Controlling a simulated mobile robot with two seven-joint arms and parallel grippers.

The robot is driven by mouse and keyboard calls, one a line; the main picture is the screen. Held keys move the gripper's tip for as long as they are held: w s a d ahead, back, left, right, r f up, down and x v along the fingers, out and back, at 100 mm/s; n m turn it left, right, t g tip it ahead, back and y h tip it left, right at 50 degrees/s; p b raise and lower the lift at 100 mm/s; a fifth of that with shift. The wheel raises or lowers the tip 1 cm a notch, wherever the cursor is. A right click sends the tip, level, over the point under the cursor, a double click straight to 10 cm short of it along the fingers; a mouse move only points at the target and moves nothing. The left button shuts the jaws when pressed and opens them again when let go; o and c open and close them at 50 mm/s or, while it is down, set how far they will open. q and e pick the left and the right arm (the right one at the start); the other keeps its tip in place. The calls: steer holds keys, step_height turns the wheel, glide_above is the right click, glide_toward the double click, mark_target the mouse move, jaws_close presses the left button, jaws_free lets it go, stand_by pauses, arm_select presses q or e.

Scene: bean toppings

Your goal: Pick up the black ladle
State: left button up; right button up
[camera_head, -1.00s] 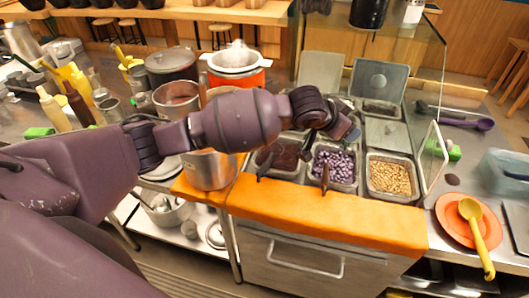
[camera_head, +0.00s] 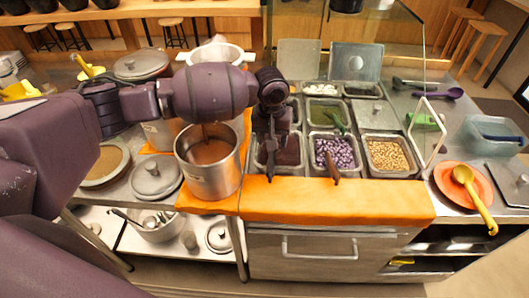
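A dark handle, which looks like the black ladle's (camera_head: 270,173), sticks up at the front of a tray of dark red beans (camera_head: 290,150). The ladle's bowl is hidden. My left gripper (camera_head: 269,152) points down right over this handle, at the tray's left side. Its fingers are dark against the handle, so I cannot tell whether they touch it or how far apart they are. My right gripper is out of view.
A tray of purple cubes (camera_head: 345,150) with a brown handle (camera_head: 333,170) and a tray of pale beans (camera_head: 387,155) lie to the right. A steel pot (camera_head: 217,182) stands close on the left. A glass pane rises behind.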

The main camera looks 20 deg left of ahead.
arm_select(q)
steer(key=shift+s+f+n+g, duration=0.3)
steer(key=shift+s+n, duration=0.1)
steer(key=shift+n, duration=0.4)
glide_above(271, 163)
steer(key=f, duration=0.4)
steer(key=shift+s+f, duration=0.15)
steer(key=shift+s, duration=0.1)
steer(key=shift+w+f, duration=0.2)
steer(key=shift+f, duration=1.3)
steer(key=shift+w+f, duration=0.15)
steer(key=shift+f, duration=1.3)
steer(key=shift+c, duration=0.3)
jaws_close()
